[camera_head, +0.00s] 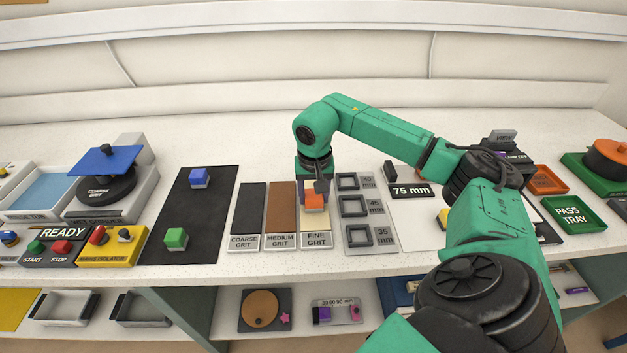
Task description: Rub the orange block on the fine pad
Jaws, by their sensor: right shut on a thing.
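The orange block (314,202) is at the fine grit pad (318,222), a cream strip with a plate reading FINE GRIT at its near end. My right gripper (314,188) points down from above and is shut on the orange block. The block is over the pad; I cannot tell whether its underside touches it. The gripper and block hide the far part of the pad. My left gripper is not in view.
The medium grit pad (281,211) and coarse grit pad (248,212) lie to the left. A grey gauge plate (381,237) with square frames is close on the right. A dark mat (207,223) holds a blue block (199,177) and a green block (176,239).

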